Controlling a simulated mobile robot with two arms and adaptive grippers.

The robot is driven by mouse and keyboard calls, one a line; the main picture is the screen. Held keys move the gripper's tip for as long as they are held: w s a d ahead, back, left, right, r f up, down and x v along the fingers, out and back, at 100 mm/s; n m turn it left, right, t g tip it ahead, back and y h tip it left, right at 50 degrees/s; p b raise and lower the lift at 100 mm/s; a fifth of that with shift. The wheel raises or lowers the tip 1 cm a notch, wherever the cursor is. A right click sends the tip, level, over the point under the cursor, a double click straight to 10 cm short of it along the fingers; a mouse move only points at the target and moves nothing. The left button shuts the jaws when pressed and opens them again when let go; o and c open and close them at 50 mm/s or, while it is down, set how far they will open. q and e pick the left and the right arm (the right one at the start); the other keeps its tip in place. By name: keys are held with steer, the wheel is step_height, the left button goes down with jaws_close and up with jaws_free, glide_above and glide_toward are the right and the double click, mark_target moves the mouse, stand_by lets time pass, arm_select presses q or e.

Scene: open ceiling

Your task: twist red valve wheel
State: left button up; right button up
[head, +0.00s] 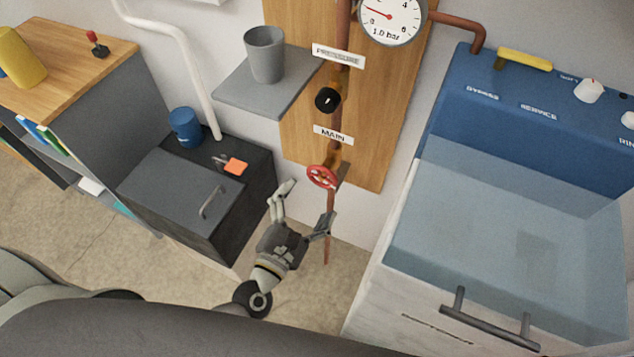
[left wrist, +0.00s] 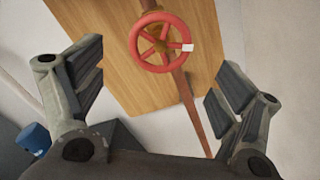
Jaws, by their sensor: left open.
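The red valve wheel (head: 322,177) is on a vertical copper pipe under the "MAIN" label, in the middle of the head view. In the left wrist view the wheel (left wrist: 161,42) shows its spokes and a white mark on the right of its rim. My left gripper (head: 307,202) is open and empty, just below the wheel. In the left wrist view its fingers (left wrist: 162,82) are spread wide on both sides, with the wheel ahead between them and toward the top; no contact shows. My right gripper is not in view.
A black knob (head: 327,99) and a pressure gauge (head: 392,16) are above the wheel. A grey shelf (head: 262,92) with a grey cup (head: 265,54) is at upper left. A dark cabinet (head: 180,190) stands left, a blue-topped unit (head: 500,190) right.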

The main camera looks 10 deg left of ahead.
mark_target(321, 180)
arm_select(q)
steer(key=shift+s+a, duration=0.25)
steer(key=shift+s, duration=0.85)
steer(key=shift+s+a, duration=0.2)
steer(key=shift+s, duration=0.9)
steer(key=w+m, duration=0.3)
steer(key=m, duration=0.6)
steer(key=w+d+m+p, duration=0.1)
steer(key=w+m, duration=0.3)
steer(key=m, duration=0.5)
steer(key=w+d+m+p, duration=0.1)
steer(key=w+m, duration=0.3)
steer(key=m, duration=0.5)
steer(key=shift+d, duration=0.25)
